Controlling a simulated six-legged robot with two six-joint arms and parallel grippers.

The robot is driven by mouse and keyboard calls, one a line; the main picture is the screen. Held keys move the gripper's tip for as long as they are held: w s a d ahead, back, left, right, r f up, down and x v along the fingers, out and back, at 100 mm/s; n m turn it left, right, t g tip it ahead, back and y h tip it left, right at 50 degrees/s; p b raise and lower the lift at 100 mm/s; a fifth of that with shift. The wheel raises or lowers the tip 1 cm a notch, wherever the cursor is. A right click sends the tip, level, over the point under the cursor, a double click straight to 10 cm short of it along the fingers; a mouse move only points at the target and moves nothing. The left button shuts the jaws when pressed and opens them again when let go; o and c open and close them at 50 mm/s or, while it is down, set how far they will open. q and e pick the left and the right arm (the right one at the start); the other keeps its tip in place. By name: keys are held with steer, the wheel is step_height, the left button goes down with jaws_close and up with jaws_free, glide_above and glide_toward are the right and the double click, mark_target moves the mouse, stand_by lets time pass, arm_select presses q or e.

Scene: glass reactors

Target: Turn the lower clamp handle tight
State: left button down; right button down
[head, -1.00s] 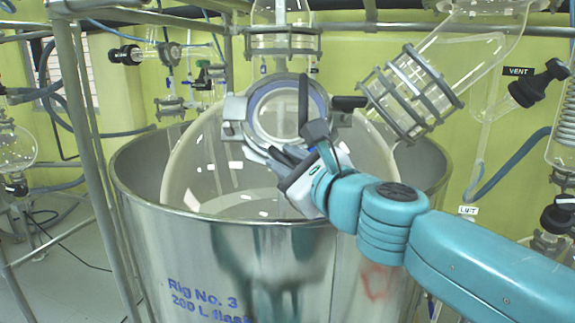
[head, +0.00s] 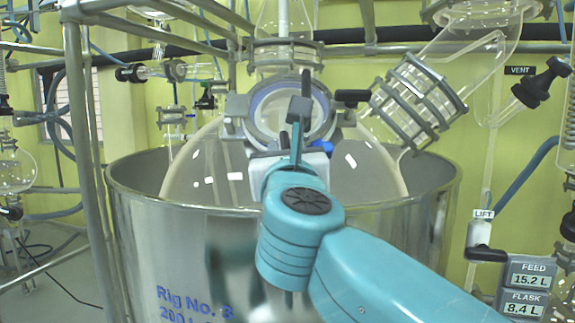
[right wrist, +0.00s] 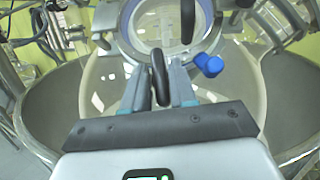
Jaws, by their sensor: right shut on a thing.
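The lower clamp handle (right wrist: 160,72) is a black lever between the two fingers of my right gripper (right wrist: 161,88) in the right wrist view. The fingers are shut on it, below the round glass port (right wrist: 155,27). A blue knob (right wrist: 210,65) sits just right of the fingers and shows in the head view (head: 323,147). My left gripper is not in view.
A black lever (head: 306,84) stands upright before the port, and another black handle (head: 352,96) points right. The large glass flask (head: 362,172) sits inside the steel vessel (head: 160,225). Caged glass pipework (head: 415,98) is at upper right, a metal frame post (head: 88,150) at left.

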steer(key=shift+m+h, duration=0.9)
steer(key=shift+m, duration=0.1)
steer(key=shift+r, duration=0.1)
steer(key=c, duration=1.1)
jaws_free()
steer(key=shift+s, duration=0.1)
steer(key=shift+s+a+f+b, duration=0.1)
steer(key=shift+s+f+b, duration=0.2)
steer(key=shift+b, duration=0.2)
steer(key=s+f+b, duration=0.2)
steer(key=s+b, duration=0.3)
steer(key=s, duration=1)
steer(key=shift+s+a+f, duration=0.2)
steer(key=shift+f, duration=0.15)
